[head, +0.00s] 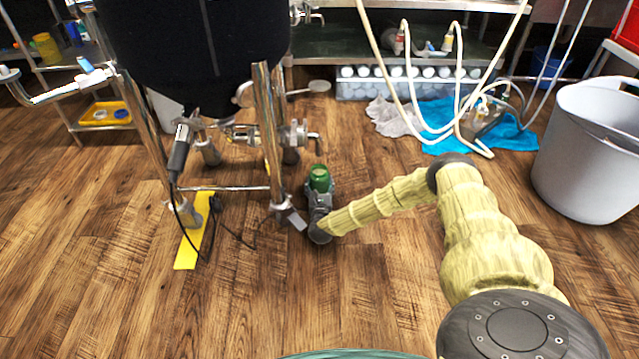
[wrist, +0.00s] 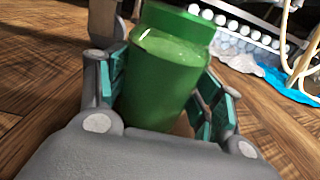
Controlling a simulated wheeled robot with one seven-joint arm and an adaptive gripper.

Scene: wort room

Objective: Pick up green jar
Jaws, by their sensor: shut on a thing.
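The green jar (head: 320,180) stands out beyond the end of my arm in the head view, close to the right leg of the black tank's stand. In the wrist view the jar (wrist: 165,75) fills the middle, with a lighter band below its green lid, and looks slightly tilted. My gripper (head: 319,196) is around the jar. In the wrist view its two fingers (wrist: 163,108) press on the jar's left and right sides. The jar's lower part is hidden behind the gripper's palm. I cannot tell whether the jar touches the floor.
The steel tank stand (head: 266,130) is just left of my gripper, and a yellow strip (head: 188,252) lies on the floor under it. A grey bucket (head: 590,150) stands at the right. Hoses (head: 457,100) and a blue cloth (head: 510,130) lie at the back. The floor in front is clear.

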